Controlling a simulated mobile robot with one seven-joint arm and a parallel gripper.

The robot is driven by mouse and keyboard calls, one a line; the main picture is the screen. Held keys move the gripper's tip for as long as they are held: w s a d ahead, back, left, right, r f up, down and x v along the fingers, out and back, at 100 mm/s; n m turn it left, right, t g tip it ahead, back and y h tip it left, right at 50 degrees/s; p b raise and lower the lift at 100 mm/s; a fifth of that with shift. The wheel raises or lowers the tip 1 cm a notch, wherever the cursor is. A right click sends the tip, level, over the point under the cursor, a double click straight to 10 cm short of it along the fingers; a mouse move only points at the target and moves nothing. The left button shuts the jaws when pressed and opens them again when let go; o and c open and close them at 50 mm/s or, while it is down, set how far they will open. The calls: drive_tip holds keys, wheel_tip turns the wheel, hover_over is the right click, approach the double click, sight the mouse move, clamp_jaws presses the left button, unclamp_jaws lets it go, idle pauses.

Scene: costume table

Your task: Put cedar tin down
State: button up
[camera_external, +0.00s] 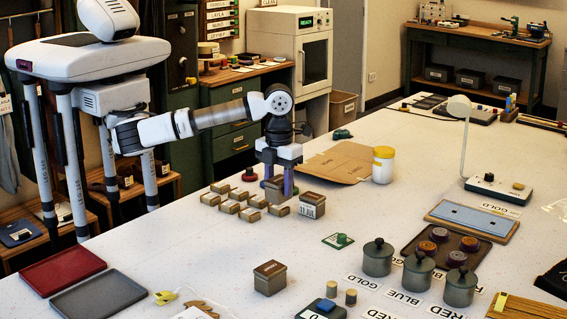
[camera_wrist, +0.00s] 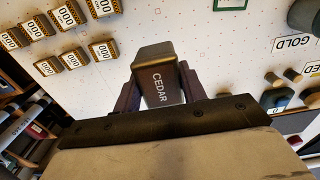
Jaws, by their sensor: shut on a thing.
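The cedar tin (camera_wrist: 158,75), a dark box with CEDAR lettered on its lid, is between the two fingers of my gripper (camera_wrist: 158,92) in the wrist view. My gripper is shut on it. In the external view my gripper (camera_external: 277,182) points down over the white table, and the tin (camera_external: 274,190) shows partly between the fingers. I cannot tell whether its base touches the table. A similar tin with a number label (camera_external: 312,205) stands just right of it. Another brown-lidded tin (camera_external: 270,278) stands nearer the front.
Several small labelled blocks (camera_external: 228,207) sit close left of my gripper. A cardboard sheet (camera_external: 340,162) and a yellow-lidded jar (camera_external: 383,165) lie behind right. Red (camera_external: 62,270) and grey (camera_external: 98,297) trays are front left. Lidded grey pots (camera_external: 378,260) stand right. Table between is mostly clear.

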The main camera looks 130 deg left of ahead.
drive_tip(key=shift+f+p, duration=0.55)
drive_tip(key=shift+f, duration=4.25)
drive_tip(key=o, duration=1)
wheel_tip(320, 180, up, 12)
drive_tip(key=shift+r+b, duration=0.15)
drive_tip(key=shift+b, duration=0.6)
